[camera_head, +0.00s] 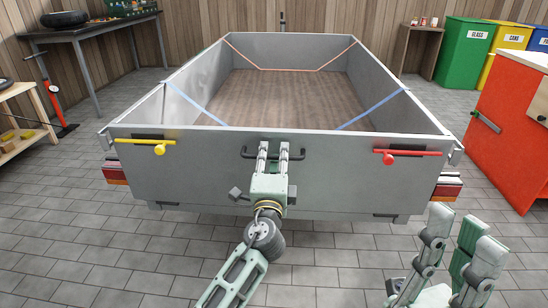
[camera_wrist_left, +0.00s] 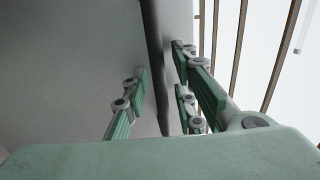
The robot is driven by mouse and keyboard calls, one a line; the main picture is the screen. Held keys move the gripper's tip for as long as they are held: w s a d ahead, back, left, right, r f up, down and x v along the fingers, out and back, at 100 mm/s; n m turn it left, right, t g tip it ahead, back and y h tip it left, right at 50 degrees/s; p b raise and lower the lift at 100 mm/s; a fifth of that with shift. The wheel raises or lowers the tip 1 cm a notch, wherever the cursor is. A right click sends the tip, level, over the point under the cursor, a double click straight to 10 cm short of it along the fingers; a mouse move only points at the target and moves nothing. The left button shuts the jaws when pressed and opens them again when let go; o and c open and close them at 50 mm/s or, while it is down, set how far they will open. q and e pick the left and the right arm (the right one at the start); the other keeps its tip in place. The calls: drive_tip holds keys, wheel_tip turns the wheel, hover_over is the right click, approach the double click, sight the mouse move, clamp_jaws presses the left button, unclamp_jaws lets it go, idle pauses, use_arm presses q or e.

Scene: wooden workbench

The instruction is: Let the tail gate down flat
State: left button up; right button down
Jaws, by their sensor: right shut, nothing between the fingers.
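The grey tail gate (camera_head: 215,175) stands upright at the near end of the trailer. A black bar handle (camera_head: 248,154) is at the middle of its outer face. A yellow latch (camera_head: 145,142) is near its left end and a red latch (camera_head: 405,153) near its right end; both levers lie roughly level. My left gripper (camera_head: 273,148) is at the handle. In the left wrist view its fingers are open on either side of the dark bar (camera_wrist_left: 154,55), with a gap on the left. My right gripper (camera_head: 455,245) is shut and empty, low at the right, clear of the gate.
Blue straps (camera_head: 190,101) and an orange strap (camera_head: 260,68) are inside the empty trailer bed (camera_head: 280,95). A red cabinet (camera_head: 505,130) stands at the right, a dark workbench (camera_head: 90,30) at the back left. The paved floor before the gate is clear except for my arms.

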use_arm(q)
clamp_jaws()
drive_tip(key=shift+f, duration=0.15)
